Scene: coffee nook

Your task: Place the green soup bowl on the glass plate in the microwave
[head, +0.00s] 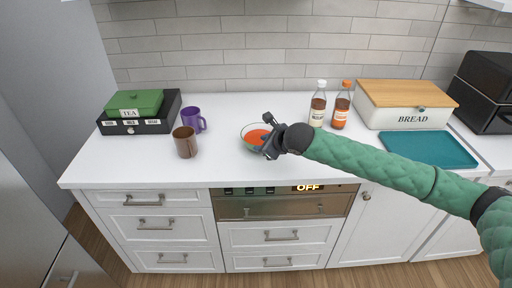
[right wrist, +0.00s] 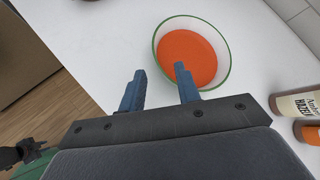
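The soup bowl (head: 250,131) is pale with a green rim and holds orange soup. It stands upright on the white counter in the head view, and it also shows at the top of the right wrist view (right wrist: 225,70). My right gripper (head: 267,142) is at the bowl's near right side. In the right wrist view its two blue fingers (right wrist: 160,72) are apart with nothing gripped, and one fingertip overlaps the bowl's near edge. My left gripper (right wrist: 22,155) shows small and dark at the lower left there. No glass plate is visible. A black appliance (head: 488,90) at the right edge may be the microwave.
A brown mug (head: 185,142), purple mug (head: 193,120) and tea box (head: 140,126) stand left of the bowl. Two bottles (head: 318,104) (head: 341,106), a bread box (head: 400,115) and teal mat (head: 428,150) are right. A built-in unit showing OFF (head: 285,207) sits below the counter.

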